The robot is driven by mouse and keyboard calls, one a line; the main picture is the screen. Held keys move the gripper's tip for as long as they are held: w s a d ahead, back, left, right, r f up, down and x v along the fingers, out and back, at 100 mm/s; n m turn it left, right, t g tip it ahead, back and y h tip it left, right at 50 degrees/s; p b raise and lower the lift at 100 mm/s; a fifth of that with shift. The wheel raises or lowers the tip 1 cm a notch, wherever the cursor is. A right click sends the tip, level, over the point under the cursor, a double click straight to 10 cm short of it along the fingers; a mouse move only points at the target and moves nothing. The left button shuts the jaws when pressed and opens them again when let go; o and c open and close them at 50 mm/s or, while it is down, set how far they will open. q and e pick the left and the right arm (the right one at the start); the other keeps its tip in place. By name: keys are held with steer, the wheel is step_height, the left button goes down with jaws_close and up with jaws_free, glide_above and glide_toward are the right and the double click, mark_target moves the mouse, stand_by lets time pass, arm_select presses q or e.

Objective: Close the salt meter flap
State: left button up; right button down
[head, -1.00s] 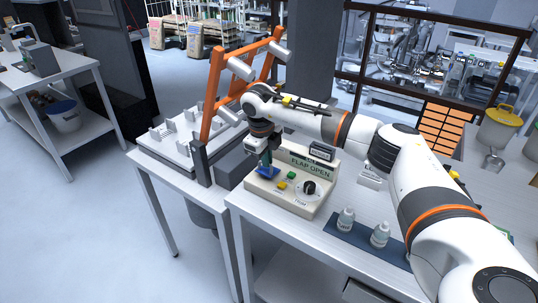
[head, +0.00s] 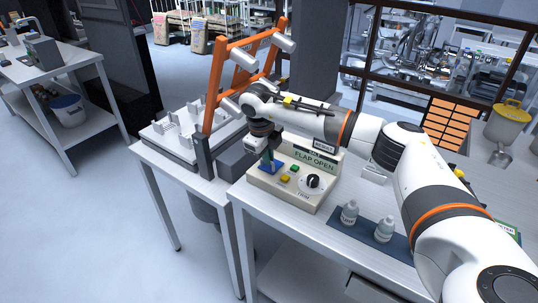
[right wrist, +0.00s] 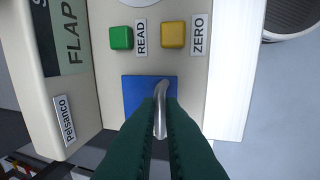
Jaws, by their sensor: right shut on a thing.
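The salt meter is a cream box (head: 286,192) on the white table, with a display (head: 314,158) that reads FLAP OPEN. At its left end is a blue plate (right wrist: 132,92) with a metal lever (right wrist: 160,92) standing on it. My right gripper (right wrist: 161,108) is shut on the lever, its dark green fingers on either side. In the head view my right gripper (head: 267,157) is over the blue plate and hides most of the lever. My left gripper is not in view.
A green READ button (right wrist: 121,38) and a yellow ZERO button (right wrist: 174,35) lie close to the lever. A black knob (head: 313,181) is on the box. Two bottles stand on a blue mat (head: 366,231) to the right. An orange frame (head: 216,75) rises behind left.

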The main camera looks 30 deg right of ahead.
steer(key=c, duration=1.6)
jaws_free()
steer(key=shift+s+a+f, duration=0.25)
steer(key=shift+a+f, duration=0.25)
steer(key=shift+a, duration=0.1)
steer(key=shift+o, duration=0.3)
steer(key=shift+a, duration=0.1)
steer(key=shift+r, duration=0.15)
steer(key=shift+w+r, duration=0.1)
steer(key=shift+w, duration=0.05)
steer(key=shift+r, duration=0.1)
steer(key=shift+r, duration=0.3)
steer(key=b+v, duration=0.1)
steer(key=v, duration=1)
steer(key=shift+b, duration=0.4)
